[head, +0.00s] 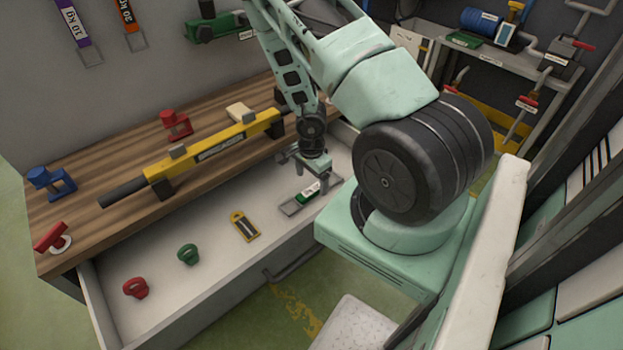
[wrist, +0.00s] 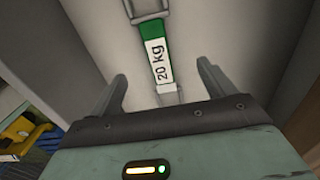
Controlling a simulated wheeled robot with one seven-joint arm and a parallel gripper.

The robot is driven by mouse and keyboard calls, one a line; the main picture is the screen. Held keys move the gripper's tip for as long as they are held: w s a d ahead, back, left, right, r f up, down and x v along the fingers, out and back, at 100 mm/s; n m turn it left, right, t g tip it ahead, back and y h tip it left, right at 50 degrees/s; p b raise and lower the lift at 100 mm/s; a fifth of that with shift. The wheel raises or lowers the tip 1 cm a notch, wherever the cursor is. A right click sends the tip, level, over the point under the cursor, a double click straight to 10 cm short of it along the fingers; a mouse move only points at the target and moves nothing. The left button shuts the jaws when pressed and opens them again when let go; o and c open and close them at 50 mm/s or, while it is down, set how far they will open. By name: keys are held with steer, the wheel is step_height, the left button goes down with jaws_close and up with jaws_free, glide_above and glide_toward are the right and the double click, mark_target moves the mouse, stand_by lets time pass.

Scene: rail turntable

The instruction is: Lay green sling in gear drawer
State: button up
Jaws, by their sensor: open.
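The green sling (head: 308,192), with a white "20 kg" label and grey end fittings, lies on the floor of the open grey gear drawer (head: 188,298), towards its right end. My gripper (head: 303,174) is over the sling, pointing down, open and empty. In the wrist view the sling (wrist: 154,50) runs between the spread fingers of my gripper (wrist: 163,72), with no finger seen touching it. Its upper end is cut off by the frame there.
The drawer also holds a yellow tag-like item (head: 244,226), a green shackle (head: 188,254) and a red shackle (head: 135,288). The wooden bench top (head: 105,165) above carries a yellow bar tool (head: 215,145), a red clamp (head: 175,124) and a blue clamp (head: 52,181).

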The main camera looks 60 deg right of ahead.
steer(key=shift+r+p, duration=0.6)
steer(key=shift+r, duration=0.65)
step_height(320, 180, up, 8)
steer(key=p, duration=0.5)
stand_by(0.6)
